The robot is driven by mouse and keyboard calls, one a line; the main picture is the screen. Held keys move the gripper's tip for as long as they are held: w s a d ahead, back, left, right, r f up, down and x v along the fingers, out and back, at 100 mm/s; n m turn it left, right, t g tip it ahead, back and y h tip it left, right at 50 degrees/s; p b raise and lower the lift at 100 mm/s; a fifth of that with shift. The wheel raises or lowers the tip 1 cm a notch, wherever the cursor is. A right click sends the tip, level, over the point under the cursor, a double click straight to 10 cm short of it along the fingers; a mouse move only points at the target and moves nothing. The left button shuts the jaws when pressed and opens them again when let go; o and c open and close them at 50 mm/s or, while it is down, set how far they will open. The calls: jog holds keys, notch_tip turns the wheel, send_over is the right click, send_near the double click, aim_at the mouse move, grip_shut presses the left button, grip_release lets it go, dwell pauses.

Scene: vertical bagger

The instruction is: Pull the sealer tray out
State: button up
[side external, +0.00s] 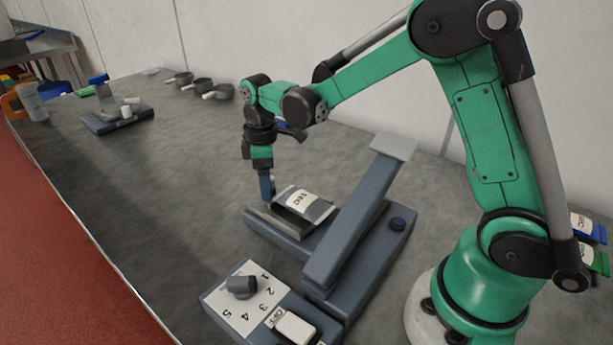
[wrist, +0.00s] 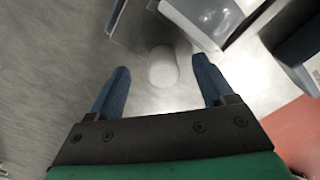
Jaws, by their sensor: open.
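The sealer (side external: 345,250) is a blue-grey machine with a long raised arm above its base. A grey tray (side external: 275,222) with a raised lip sits on its left side, with a silver-grey pouch (side external: 312,204) with a white label on it. My gripper (side external: 268,196) points down at the tray's back left end, close to the lip; contact cannot be told. In the wrist view my gripper (wrist: 163,75) is open, its two blue fingers apart. A pale rounded thing (wrist: 163,68) shows between and beyond the fingertips; what it is cannot be told.
A control box with a dial (side external: 240,287), numbers and a white switch (side external: 295,326) stands at the front. A scale-like device (side external: 117,119), several scoops (side external: 200,86) and a cup (side external: 32,101) stand farther back. The counter (side external: 150,200) left of the sealer is clear.

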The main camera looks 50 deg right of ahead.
jog(key=shift+r, duration=2.45)
notch_tip(320, 180, up, 6)
jog(key=shift+f, duration=0.15)
jog(key=shift+c, duration=0.2)
